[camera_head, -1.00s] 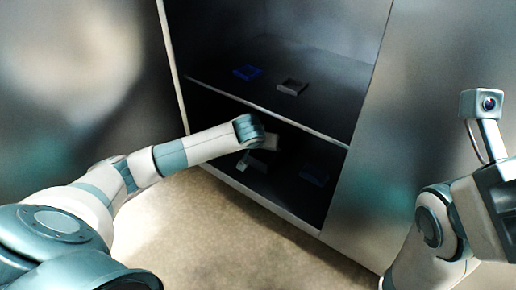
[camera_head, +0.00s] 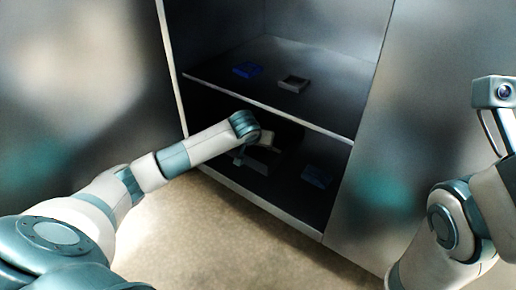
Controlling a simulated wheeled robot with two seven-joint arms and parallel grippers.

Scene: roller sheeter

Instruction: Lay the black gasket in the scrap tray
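I cannot make out the black gasket; the lower compartment is very dark. No object can be surely named as the scrap tray. A blue tray-like piece (camera_head: 247,70) and a grey one (camera_head: 293,84) lie on the upper shelf. A dim blue piece (camera_head: 316,176) lies low in the lower compartment, right of my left gripper. My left gripper (camera_head: 240,161) reaches into the lower compartment, pointing down; its fingers are too dark and small to read. My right arm is at the right edge with its gripper fingers out of view.
The cabinet has a middle shelf (camera_head: 265,104) whose front edge lies just above my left wrist. A side wall (camera_head: 365,175) bounds the opening at right. The floor (camera_head: 225,240) in front is clear.

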